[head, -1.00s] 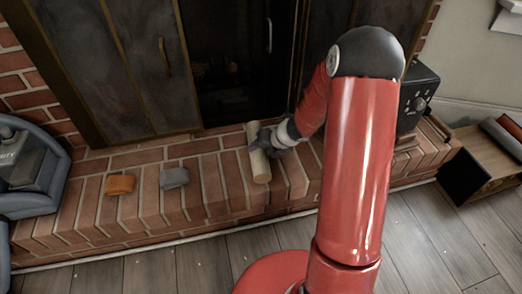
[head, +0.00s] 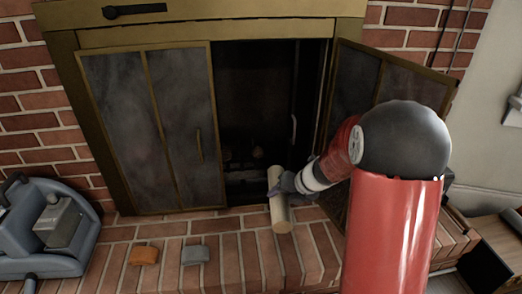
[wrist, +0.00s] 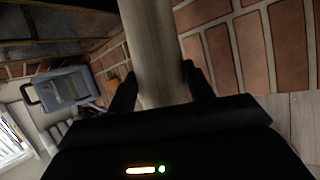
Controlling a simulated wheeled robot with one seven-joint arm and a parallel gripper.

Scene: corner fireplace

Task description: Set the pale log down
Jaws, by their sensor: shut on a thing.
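The pale log (head: 278,207) is a light, smooth cylinder in front of the firebox opening, over the brick hearth. My gripper (head: 284,185) is shut on it from the right, near the log's middle. In the wrist view the log (wrist: 155,50) runs up between the two dark fingers (wrist: 160,88). I cannot tell whether the log's underside touches the bricks. The far end of the log is cut off in the wrist view.
The brick hearth (head: 235,262) carries an orange block (head: 144,255) and a grey block (head: 195,255) left of the log. The dark firebox (head: 245,130) stands open behind, its right door swung out. A blue-grey machine (head: 60,230) stands at far left.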

